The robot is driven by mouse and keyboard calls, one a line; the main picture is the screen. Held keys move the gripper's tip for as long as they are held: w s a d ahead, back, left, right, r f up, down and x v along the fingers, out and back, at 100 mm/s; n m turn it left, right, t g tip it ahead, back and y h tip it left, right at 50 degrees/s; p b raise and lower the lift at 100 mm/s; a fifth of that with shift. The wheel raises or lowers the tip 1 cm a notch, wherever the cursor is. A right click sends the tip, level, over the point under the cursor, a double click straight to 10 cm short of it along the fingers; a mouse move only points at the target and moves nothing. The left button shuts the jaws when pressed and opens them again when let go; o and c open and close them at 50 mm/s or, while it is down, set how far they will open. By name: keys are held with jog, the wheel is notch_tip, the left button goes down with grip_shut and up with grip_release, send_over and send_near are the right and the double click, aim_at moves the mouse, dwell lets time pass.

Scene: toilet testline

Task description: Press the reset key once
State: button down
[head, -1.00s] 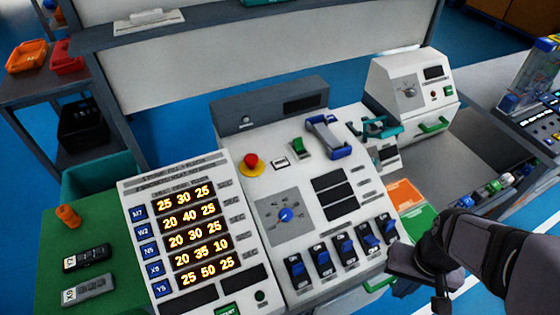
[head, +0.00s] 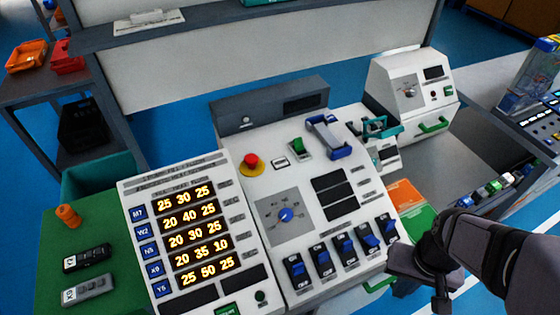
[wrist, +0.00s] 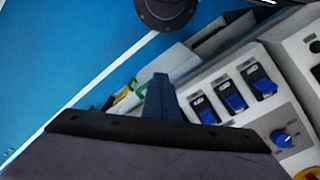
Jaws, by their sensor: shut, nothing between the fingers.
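The sloped white console (head: 300,185) stands in the middle of the head view. A small white key with a dark border (head: 281,162) sits right of the red mushroom button (head: 251,163). Its lettering is too small to read, so I cannot confirm that it is the reset key. My gripper shows at the right of the head view (head: 412,262), near the console's lower right corner. Its fingers are together and empty in the wrist view (wrist: 159,84), in front of the blue rocker switches (wrist: 235,102). It appears apart from the small white key.
A lit number board (head: 195,230) stands at left. A smaller white machine (head: 410,85) stands behind right. Open air lies above the panel.

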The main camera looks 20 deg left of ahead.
dwell(0.3)
jog(key=w+a+r+y+p, duration=0.15)
jog(key=a+p, duration=0.25)
jog(key=a, duration=0.5)
jog(key=w+a+r+m+g+y+p, duration=0.1)
jog(key=w+a+r+p, duration=0.15)
jog(key=a, duration=0.55)
jog(key=w+a+r+y+p, duration=0.15)
jog(key=a+p, duration=0.25)
jog(key=a, duration=0.5)
jog(key=w+a+r+m+t+y, duration=0.2)
jog(key=w+a+r+m+t, duration=0.1)
jog(key=w+m, duration=0.4)
jog(key=w+a+r+m+t+y, duration=0.1)
jog(key=w+a+r+m+t, duration=0.2)
jog(key=w+a+r+m, duration=0.3)
jog(key=shift+w+a+m+y, duration=0.15)
jog(key=shift+w+m+y, duration=0.5)
jog(key=shift+w, duration=1.75)
